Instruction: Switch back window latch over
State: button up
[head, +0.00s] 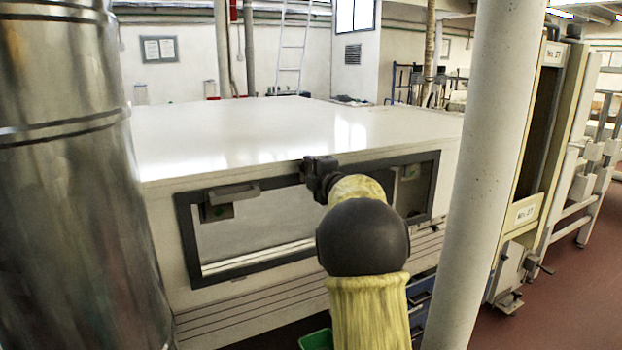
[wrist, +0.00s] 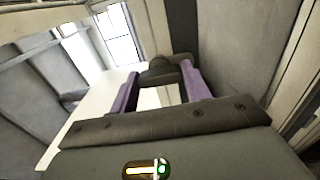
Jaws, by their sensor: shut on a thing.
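A dark-framed window (head: 440,185) is set in the side of a white cabinet. A latch (head: 220,202) with a grey handle sits at its upper left, and a similar fitting (head: 410,173) sits at its upper right, partly behind my arm. My gripper (head: 320,178) is at the top edge of the window, between these two. In the wrist view, the purple fingers of my gripper (wrist: 160,80) are shut on a dark grey piece (wrist: 168,70) at their tips. It looks like a latch part, but I cannot tell which latch it belongs to. The head view hides the grip.
A large metal cylinder (head: 70,170) stands close on the left. A pale post (head: 485,170) stands on the right in front of the cabinet (head: 280,130). A green bin (head: 316,340) is low by the cabinet. Red floor (head: 570,290) is open at the far right.

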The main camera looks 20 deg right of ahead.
jog(key=shift+f, duration=0.1)
dwell(0.3)
jog(key=o, duration=1)
jog(key=shift+s, duration=0.1)
jog(key=s+b, duration=0.3)
jog(key=s, duration=1.4)
jog(key=shift+d, duration=0.3)
